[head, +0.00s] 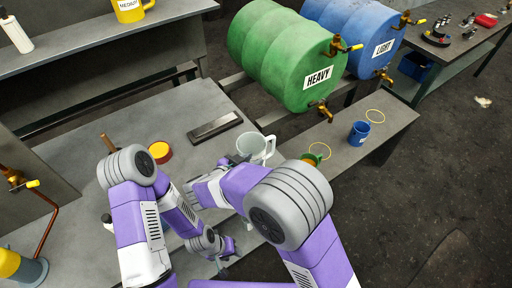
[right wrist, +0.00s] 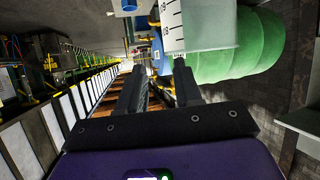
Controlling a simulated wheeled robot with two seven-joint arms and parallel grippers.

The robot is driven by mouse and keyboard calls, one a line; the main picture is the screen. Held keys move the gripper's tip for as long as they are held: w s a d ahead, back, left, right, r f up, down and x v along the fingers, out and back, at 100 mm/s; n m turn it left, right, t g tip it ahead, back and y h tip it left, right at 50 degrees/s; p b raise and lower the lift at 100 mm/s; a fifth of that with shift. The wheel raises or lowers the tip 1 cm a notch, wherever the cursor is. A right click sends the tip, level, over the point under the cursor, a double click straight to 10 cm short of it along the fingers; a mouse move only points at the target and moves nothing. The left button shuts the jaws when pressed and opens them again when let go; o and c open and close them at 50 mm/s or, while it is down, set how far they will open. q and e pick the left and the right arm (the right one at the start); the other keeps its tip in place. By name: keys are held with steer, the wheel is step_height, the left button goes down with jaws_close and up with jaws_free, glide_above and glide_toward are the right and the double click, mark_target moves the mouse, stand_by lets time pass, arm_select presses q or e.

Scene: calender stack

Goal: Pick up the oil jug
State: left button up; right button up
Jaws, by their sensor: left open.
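The oil jug (head: 250,145), a pale translucent jug with a handle, stands on the grey bench beyond my right arm. In the right wrist view, a translucent jug with dark graduation marks (right wrist: 205,25) shows close up, beyond the fingertips. My right gripper (right wrist: 160,72) has its two dark fingers apart, with no object held between them. In the head view my right arm hides this gripper. My left gripper (head: 224,268) is low in the head view, open, small and partly hidden, apart from the jug.
A green HEAVY barrel (head: 285,55) and a blue LIGHT barrel (head: 365,35) lie behind the bench. A blue cup (head: 359,133) and a green-and-orange funnel-like item (head: 312,159) stand right of the jug. A dark flat block (head: 215,126) and a red-yellow tin (head: 160,152) lie left.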

steer(key=x, duration=0.4)
steer(key=w+r+p+x, duration=0.1)
steer(key=x, duration=0.2)
steer(key=shift+a+f, duration=0.1)
steer(key=shift+a, duration=0.25)
steer(key=shift+s, duration=0.1)
jaws_close()
